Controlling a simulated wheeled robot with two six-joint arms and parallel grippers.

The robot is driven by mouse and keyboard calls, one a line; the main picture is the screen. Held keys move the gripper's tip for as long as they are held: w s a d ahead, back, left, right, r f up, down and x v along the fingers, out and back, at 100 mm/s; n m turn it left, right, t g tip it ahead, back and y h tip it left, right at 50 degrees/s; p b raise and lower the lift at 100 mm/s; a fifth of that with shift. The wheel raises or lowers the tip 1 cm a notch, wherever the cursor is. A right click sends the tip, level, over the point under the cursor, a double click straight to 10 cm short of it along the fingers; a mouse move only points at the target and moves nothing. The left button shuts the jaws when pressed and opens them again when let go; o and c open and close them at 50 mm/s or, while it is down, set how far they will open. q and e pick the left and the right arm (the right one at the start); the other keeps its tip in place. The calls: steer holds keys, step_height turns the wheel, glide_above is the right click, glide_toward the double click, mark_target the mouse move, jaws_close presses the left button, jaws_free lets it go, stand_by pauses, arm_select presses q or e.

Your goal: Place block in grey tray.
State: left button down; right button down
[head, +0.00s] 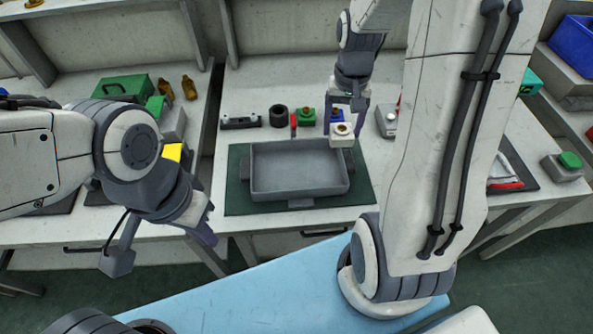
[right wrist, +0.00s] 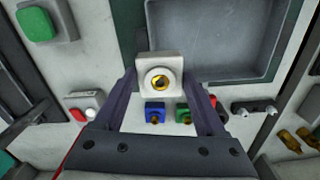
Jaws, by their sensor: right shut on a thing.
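The grey tray (head: 262,182) lies on a dark green mat (head: 238,205) on the bench; its visible inside is empty. A white block (head: 342,140) with a round brass fitting is held by my right gripper (head: 345,122), just beyond the tray's right rear corner in the head view. In the right wrist view the white block (right wrist: 148,66) sits between the two fingers of my right gripper (right wrist: 161,84), with the tray (right wrist: 210,42) above it in the picture. My left gripper (head: 162,250) is open and empty, left of and nearer than the tray.
Behind the tray are a dark bracket (head: 241,122), a black ring (head: 278,116), a red upright item (head: 293,123), a green block (head: 306,117) and a blue block (head: 336,114). A button box (head: 387,119) stands to the right. A green case (head: 123,88) stands at left.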

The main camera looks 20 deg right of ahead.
steer(key=a+f, duration=0.2)
steer(key=a, duration=0.1)
steer(key=w+a+f, duration=0.1)
steer(key=a+f, duration=0.1)
steer(key=a, duration=0.1)
steer(key=a+f, duration=0.2)
steer(key=a, duration=0.2)
steer(key=shift+w+a+f, duration=0.1)
steer(key=shift+w+f, duration=0.05)
steer(key=shift+w, duration=0.25)
steer(key=shift+f, duration=1.95)
steer(key=shift+f, duration=0.15)
jaws_free()
step_height(320, 180, up, 12)
steer(key=p, duration=0.1)
steer(key=s+a+r+n, duration=0.2)
steer(key=s+a+n, duration=0.4)
steer(key=s, duration=0.3)
steer(key=s+a+r+n+y, duration=0.1)
steer(key=s+a+r+n, duration=0.2)
steer(key=s+a+n, duration=0.3)
steer(key=s+a, duration=0.1)
steer(key=s, duration=0.3)
steer(key=shift+r+n, duration=0.2)
steer(key=shift+n, duration=0.1)
steer(key=shift+s+a, duration=0.1)
